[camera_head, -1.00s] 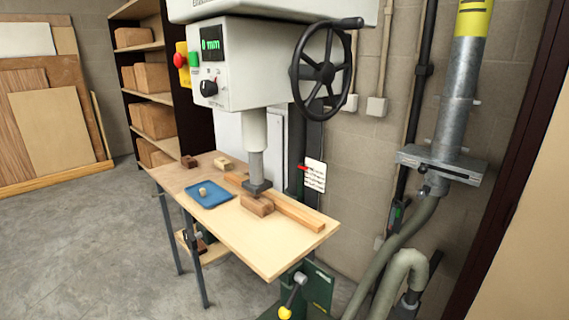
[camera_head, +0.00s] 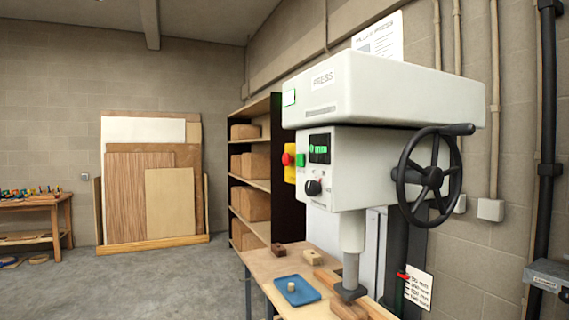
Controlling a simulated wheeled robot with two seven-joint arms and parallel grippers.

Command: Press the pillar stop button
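The pillar press (camera_head: 385,88) has a white head with a dark display showing green characters, a black knob and a large black handwheel (camera_head: 433,175). A red stop button (camera_head: 286,159) sits on a yellow plate (camera_head: 290,174) on the left side of the head, with a green button (camera_head: 300,160) beside it. The press column reaches down to a wooden block (camera_head: 346,311) on the worktable. Neither of my grippers is in view.
The worktable (camera_head: 262,264) carries a blue tray (camera_head: 297,291) and small wooden blocks. A dark shelf with boxes (camera_head: 256,205) stands behind it. Wood panels (camera_head: 150,185) lean on the back wall. Grey floor (camera_head: 150,285) is open at the left.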

